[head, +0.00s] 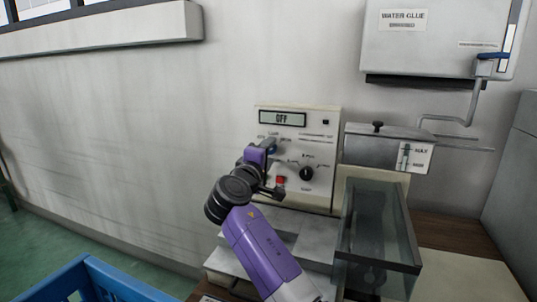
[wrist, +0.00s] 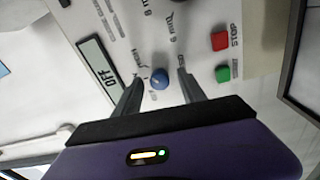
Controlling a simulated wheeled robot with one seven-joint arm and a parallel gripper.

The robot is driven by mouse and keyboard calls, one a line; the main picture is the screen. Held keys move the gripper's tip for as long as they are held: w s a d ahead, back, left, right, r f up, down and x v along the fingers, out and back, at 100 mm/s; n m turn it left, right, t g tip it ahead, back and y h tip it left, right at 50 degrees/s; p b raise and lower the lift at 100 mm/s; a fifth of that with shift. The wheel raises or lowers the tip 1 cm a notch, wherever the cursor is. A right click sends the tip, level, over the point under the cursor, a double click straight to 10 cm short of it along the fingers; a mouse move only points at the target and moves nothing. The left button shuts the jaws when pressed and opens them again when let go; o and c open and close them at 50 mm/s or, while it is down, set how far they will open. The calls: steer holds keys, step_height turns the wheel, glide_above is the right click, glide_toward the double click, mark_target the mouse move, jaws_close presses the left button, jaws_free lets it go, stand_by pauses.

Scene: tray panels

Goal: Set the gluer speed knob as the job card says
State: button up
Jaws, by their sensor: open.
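The marks are too small to read fully. No job card is readable in these frames.
A red STOP button (wrist: 220,41) and a green button (wrist: 222,73) are close to my gripper. A glass-sided tank (head: 378,240) stands right of the panel, under a metal box (head: 388,148). A blue crate (head: 90,280) is at the lower left.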

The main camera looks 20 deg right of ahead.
steer(key=v, duration=0.7)
steer(key=shift+s+a+p, duration=0.25)
steer(key=shift+s+p, duration=0.1)
